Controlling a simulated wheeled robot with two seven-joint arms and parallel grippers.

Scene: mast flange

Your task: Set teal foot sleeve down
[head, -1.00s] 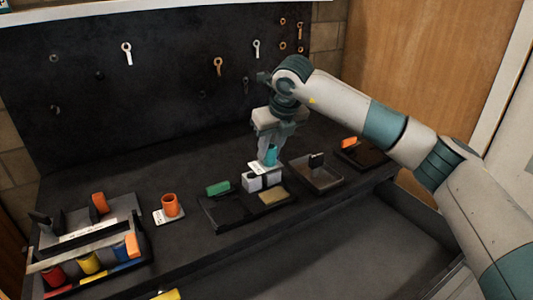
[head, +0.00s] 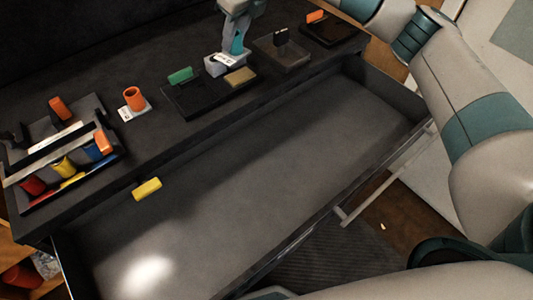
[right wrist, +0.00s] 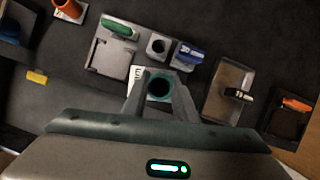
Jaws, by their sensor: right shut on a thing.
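The teal foot sleeve (head: 237,46) is between the fingers of my right gripper (head: 236,38). A white plate with dark marks (head: 225,60) shows at its foot. In the right wrist view the sleeve is a teal ring with a dark bore (right wrist: 160,88), between both fingertips (right wrist: 160,84). The white plate (right wrist: 135,84) sticks out to its left. The sleeve is by the grey block (head: 212,68) at the back of the dark tray (head: 190,105); I cannot tell whether they touch. My left gripper is not in view.
An orange sleeve (head: 133,98) on a white plate stands left of the tray. A green-handled piece (head: 180,76) is at the tray's back. Further trays (head: 285,58) stand right. An open, mostly bare drawer (head: 260,160) lies in front, with a yellow block (head: 147,189).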

